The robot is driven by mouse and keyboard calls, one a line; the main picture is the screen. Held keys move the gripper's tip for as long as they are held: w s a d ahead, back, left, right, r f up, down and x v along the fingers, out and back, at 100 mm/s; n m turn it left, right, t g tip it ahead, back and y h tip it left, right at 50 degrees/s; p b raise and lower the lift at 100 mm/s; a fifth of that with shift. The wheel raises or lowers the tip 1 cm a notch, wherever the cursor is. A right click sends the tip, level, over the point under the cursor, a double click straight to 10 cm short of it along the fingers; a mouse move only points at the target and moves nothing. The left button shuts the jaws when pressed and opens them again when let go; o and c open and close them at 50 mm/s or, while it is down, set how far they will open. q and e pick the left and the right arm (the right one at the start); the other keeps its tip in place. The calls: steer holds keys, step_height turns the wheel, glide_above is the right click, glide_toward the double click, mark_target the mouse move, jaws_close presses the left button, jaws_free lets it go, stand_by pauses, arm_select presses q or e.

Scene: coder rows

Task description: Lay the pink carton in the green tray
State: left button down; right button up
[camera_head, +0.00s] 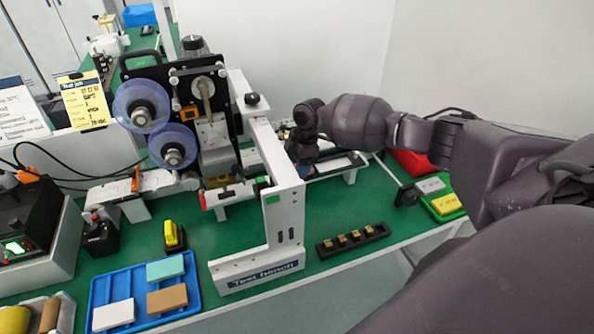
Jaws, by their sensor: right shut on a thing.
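The green tray (459,212) is at the right end of the bench, partly covered by my right arm. A grey carton (430,185) and a yellow carton (445,204) lie in it. My right gripper (302,158) is well left of the tray, behind the white frame of the machine. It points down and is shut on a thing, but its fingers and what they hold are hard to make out. I cannot pick out the pink carton anywhere in view. My left gripper is not in view.
A labelling machine (200,100) with a white frame (287,215) stands mid-bench. A blue tray (97,290) with teal, white and brown cartons is at the front left. A black rack (352,240) lies right of the frame. A red bin (412,162) is behind the green tray.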

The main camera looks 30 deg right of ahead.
steer(key=shift+r+p, duration=0.75)
steer(key=shift+r, duration=0.4)
steer(key=shift+r+p, duration=0.85)
steer(key=shift+r, duration=0.4)
